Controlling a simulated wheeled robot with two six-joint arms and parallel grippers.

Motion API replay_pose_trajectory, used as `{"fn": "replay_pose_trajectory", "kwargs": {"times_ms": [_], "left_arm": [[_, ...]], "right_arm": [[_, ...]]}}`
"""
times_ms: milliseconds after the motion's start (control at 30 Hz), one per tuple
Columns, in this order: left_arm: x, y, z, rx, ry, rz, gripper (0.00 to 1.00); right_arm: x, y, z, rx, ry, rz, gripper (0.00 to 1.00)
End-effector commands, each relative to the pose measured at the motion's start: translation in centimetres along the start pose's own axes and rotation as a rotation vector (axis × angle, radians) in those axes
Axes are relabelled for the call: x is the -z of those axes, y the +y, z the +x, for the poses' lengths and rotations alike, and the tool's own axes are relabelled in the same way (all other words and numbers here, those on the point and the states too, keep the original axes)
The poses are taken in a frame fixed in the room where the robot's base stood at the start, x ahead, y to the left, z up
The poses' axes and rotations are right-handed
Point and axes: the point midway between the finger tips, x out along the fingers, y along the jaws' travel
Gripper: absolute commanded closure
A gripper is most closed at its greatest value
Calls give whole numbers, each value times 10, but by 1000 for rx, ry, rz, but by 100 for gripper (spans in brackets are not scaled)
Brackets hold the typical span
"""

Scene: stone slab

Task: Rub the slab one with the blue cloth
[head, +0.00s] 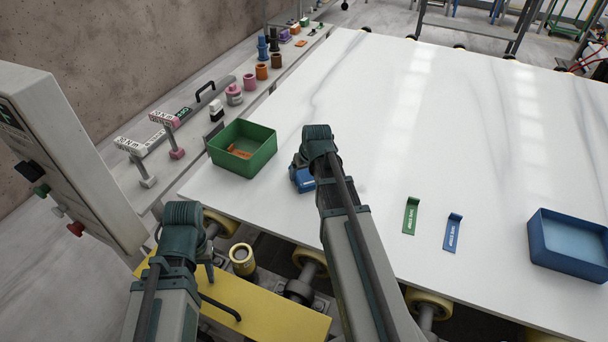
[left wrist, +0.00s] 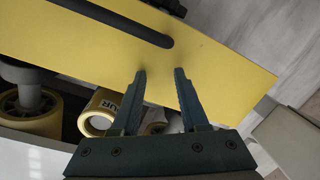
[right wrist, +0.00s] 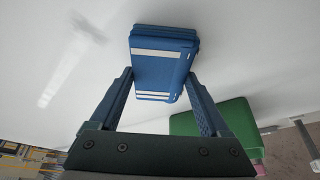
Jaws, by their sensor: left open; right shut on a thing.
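The white stone slab (head: 400,130) with grey veins lies flat across the middle and right of the head view. My right gripper (right wrist: 160,85) is shut on the blue cloth (right wrist: 162,60), a folded blue pad with white stripes. In the head view the blue cloth (head: 302,180) shows partly behind my right arm, at the slab's left part near the green bin. I cannot tell whether it touches the slab. My left gripper (left wrist: 158,80) is open and empty above the yellow panel (left wrist: 200,60), off the slab's near left edge.
A green bin (head: 262,158) with an orange item stands at the slab's left edge. A green strip (head: 411,215), a blue strip (head: 453,232) and a blue tray (head: 545,257) lie at the near right. Cups and tools line the left ledge. The slab's far middle is clear.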

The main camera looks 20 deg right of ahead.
Motion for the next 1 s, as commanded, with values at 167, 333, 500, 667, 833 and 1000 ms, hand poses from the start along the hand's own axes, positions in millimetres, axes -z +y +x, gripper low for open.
{"fn": "replay_pose_trajectory", "kwargs": {"times_ms": [167,333,500,667,833,1000], "left_arm": [[0,0,0,0,0,0,56],[0,0,0,0,0,0,56],[0,0,0,0,0,0,56],[0,0,0,0,0,0,56],[0,0,0,0,0,0,56],[0,0,0,0,0,0,56]], "right_arm": [[11,11,5,-1,0,1,64],[12,14,6,-2,0,0,64],[10,16,4,-2,-1,1,64],[2,24,1,-2,-1,2,64],[-7,34,-3,-2,-1,2,64],[-11,39,-4,-1,-1,0,64]]}}
